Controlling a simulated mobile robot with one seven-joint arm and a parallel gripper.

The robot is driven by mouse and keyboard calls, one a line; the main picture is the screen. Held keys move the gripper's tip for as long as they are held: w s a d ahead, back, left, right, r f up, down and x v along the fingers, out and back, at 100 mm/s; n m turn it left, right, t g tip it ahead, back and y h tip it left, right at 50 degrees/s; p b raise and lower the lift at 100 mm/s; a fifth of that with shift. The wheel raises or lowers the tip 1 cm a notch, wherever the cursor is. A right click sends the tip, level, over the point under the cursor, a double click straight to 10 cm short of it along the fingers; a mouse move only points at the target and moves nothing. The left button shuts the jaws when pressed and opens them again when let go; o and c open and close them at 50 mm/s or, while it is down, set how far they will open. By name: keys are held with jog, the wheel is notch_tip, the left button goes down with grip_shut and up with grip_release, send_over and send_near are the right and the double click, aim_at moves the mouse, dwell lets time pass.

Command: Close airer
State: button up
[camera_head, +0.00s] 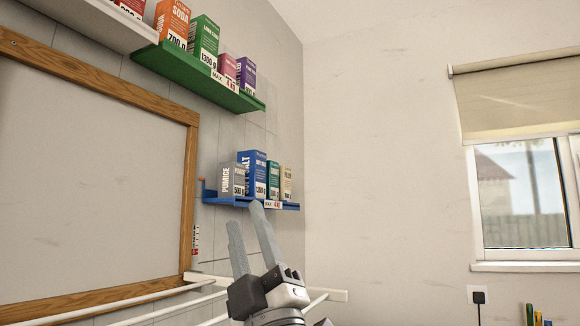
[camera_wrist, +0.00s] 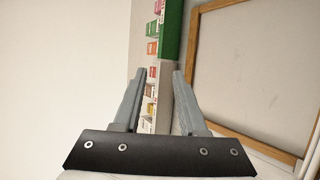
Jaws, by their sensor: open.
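The airer (camera_head: 130,303) is a white rack of long rails at the bottom of the head view, beside the wooden-framed board on the left wall. Its rails reach out past my gripper, and its lower part is cut off by the picture edge. My gripper (camera_head: 250,230) is open and empty, fingers pointing up, in front of the airer's right end and below the blue shelf. In the wrist view my gripper (camera_wrist: 158,90) shows its two fingers apart with nothing between them. A piece of a white rail (camera_wrist: 270,152) shows at the lower right there.
A blue shelf (camera_head: 225,200) with several boxes is on the wall just above my fingertips. A green shelf (camera_head: 180,70) with boxes is higher up. The wooden-framed board (camera_head: 190,190) is at left. A window (camera_head: 520,195) is at right; the wall between is bare.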

jog(key=shift+v, duration=1.4)
jog(key=shift+c, duration=0.3)
